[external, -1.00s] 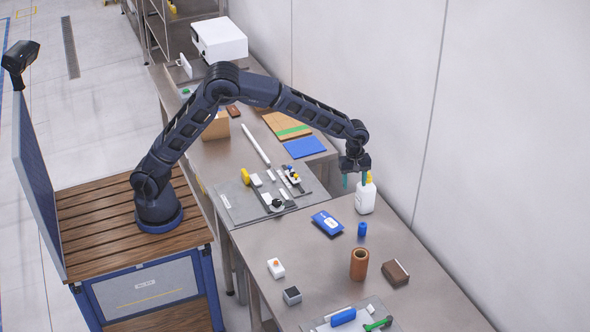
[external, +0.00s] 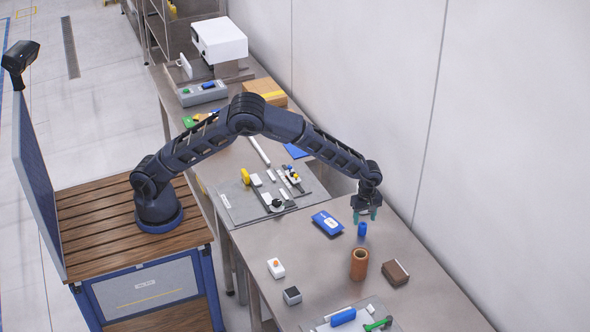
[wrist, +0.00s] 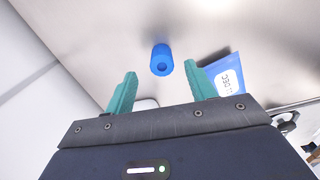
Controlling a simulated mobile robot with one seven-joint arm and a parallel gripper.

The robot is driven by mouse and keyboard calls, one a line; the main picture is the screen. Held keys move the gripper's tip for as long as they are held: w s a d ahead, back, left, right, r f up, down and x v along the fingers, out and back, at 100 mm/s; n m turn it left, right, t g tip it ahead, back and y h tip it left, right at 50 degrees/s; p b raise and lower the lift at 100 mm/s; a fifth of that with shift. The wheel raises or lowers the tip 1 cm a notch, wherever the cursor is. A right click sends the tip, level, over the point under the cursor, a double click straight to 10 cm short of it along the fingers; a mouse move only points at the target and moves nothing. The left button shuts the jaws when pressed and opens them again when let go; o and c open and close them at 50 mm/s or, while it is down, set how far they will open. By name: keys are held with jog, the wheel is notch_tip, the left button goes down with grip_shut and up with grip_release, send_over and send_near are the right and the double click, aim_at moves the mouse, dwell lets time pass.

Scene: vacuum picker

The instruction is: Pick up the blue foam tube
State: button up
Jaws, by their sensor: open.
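The blue foam tube (external: 362,229) is a short blue cylinder standing upright on the grey table. My gripper (external: 364,215) is open and empty, fingers pointing down, above and slightly behind the tube. Its teal fingers (wrist: 161,74) are spread wider than the tube and do not appear to touch it.
A blue packet (external: 327,223) with a white label lies left of the tube. A brown cylinder (external: 359,264) and a brown box (external: 396,273) stand in front. A white rounded edge (wrist: 146,103) shows between my fingers. A blue roll (external: 343,317) lies further forward.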

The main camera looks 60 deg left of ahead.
aim_at(363, 224)
jog(key=shift+s+a+f, duration=0.1)
jog(key=shift+f, duration=2.5)
jog(key=c, duration=1)
jog(key=shift+r, duration=0.1)
